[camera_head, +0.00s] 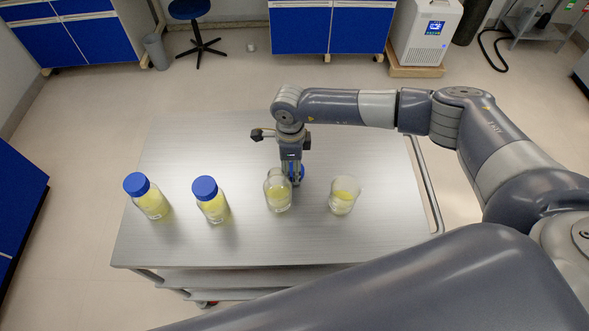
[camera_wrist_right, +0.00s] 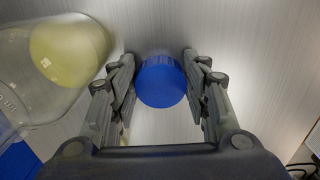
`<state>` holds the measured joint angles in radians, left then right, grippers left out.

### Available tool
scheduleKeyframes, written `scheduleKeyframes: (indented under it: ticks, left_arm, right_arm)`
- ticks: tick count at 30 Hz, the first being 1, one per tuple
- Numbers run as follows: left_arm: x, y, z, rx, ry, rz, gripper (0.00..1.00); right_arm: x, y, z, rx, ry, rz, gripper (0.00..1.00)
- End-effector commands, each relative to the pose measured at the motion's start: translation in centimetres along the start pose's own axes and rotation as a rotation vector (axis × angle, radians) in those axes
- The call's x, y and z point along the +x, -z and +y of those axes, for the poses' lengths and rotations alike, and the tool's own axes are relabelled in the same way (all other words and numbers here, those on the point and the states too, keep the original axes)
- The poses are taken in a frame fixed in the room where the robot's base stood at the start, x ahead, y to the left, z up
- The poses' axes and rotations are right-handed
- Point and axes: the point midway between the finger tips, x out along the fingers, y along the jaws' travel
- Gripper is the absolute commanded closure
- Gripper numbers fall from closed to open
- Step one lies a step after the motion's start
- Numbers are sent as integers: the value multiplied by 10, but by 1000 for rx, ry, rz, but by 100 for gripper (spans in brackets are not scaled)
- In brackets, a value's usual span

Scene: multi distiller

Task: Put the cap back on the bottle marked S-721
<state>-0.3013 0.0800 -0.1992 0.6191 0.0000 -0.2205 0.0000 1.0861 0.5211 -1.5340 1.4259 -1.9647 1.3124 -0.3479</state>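My right gripper (camera_head: 291,177) points down at the table, just behind an uncapped clear bottle (camera_head: 278,196) with yellow liquid. A loose blue cap (camera_head: 297,171) is partly hidden by the gripper. In the right wrist view the blue cap (camera_wrist_right: 161,81) lies between the two fingers of the right gripper (camera_wrist_right: 161,75), with a small gap on each side. A second uncapped bottle (camera_head: 343,197) stands to the right. No bottle marking is readable, so I cannot tell which one is S-721. My left gripper is out of view.
Two bottles with blue caps, one at far left (camera_head: 149,197) and one beside it (camera_head: 210,201), stand on the metal table (camera_head: 200,145). In the right wrist view a clear bottle (camera_wrist_right: 50,70) is close to the left finger. The back left of the table is clear.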

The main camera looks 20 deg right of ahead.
Motion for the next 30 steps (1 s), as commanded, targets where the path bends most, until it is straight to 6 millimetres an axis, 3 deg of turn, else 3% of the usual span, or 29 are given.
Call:
scheduleKeyframes:
  ticks: [14, 24, 30]
  left_arm:
    - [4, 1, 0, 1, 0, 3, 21]
    - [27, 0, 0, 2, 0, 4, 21]
    - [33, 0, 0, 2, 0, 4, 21]
  right_arm:
    - [-8, 0, -1, 1, 2, -1, 66]
    - [-71, 0, -1, -1, 4, -2, 66]
    - [-96, 0, 0, 1, 2, 0, 66]
